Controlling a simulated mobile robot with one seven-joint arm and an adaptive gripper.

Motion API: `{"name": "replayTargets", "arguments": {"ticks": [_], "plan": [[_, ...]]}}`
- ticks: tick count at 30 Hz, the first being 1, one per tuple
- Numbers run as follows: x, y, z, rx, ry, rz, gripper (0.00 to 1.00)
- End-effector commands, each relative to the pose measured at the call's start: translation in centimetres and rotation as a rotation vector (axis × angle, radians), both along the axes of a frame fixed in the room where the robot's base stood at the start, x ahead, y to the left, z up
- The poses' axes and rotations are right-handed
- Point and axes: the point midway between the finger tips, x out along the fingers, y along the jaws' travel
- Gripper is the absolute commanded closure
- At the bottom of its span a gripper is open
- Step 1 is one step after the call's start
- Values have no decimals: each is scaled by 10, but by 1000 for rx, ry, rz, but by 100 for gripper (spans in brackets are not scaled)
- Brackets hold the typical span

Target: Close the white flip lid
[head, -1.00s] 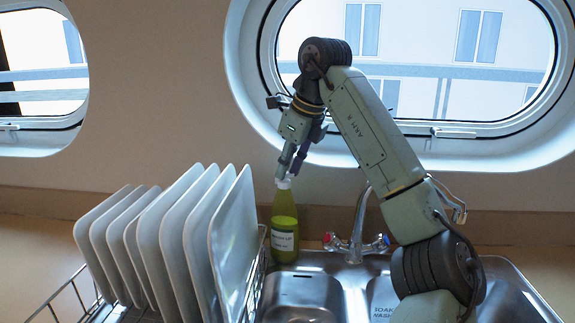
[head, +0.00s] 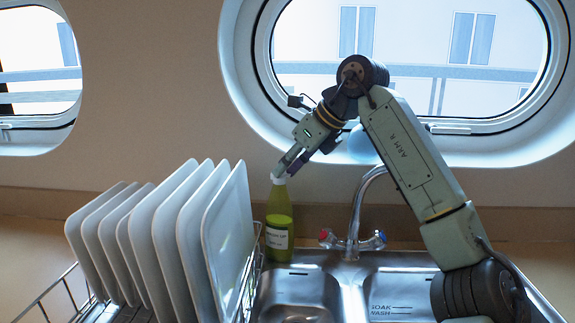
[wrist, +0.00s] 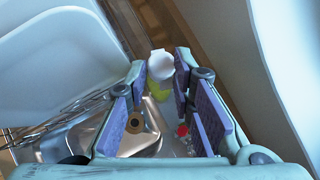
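A green bottle (head: 279,225) with a pale label stands upright behind the sink, right of the plate rack. Its white flip lid (head: 278,179) is at the top, partly covered by my fingertips in the head view. My gripper (head: 285,168) slants down from the upper right, its tips at the lid. In the wrist view, my gripper (wrist: 160,67) has its two fingers apart, and the white lid (wrist: 158,64) shows between and just beyond the tips. Green bottle body (wrist: 157,89) shows below it. I cannot tell whether a finger touches the lid or how far it stands open.
White plates (head: 228,235) stand in a wire rack close left of the bottle. A tap (head: 354,225) with red and blue knobs rises to the right, over the steel sink (head: 300,292). The wall and oval porthole (head: 400,158) are behind. A pale blue round thing (head: 362,146) shows behind my arm.

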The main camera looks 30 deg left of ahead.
Motion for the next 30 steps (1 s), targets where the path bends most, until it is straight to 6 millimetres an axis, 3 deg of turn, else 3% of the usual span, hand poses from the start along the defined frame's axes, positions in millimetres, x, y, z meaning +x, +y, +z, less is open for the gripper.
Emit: {"name": "replayTargets", "arguments": {"ticks": [8,19,30], "plan": [[1,0,-3,-6,2,-1,58],[1,-4,2,-5,0,-3,58],[-1,-48,58,-3,-2,-3,58]]}}
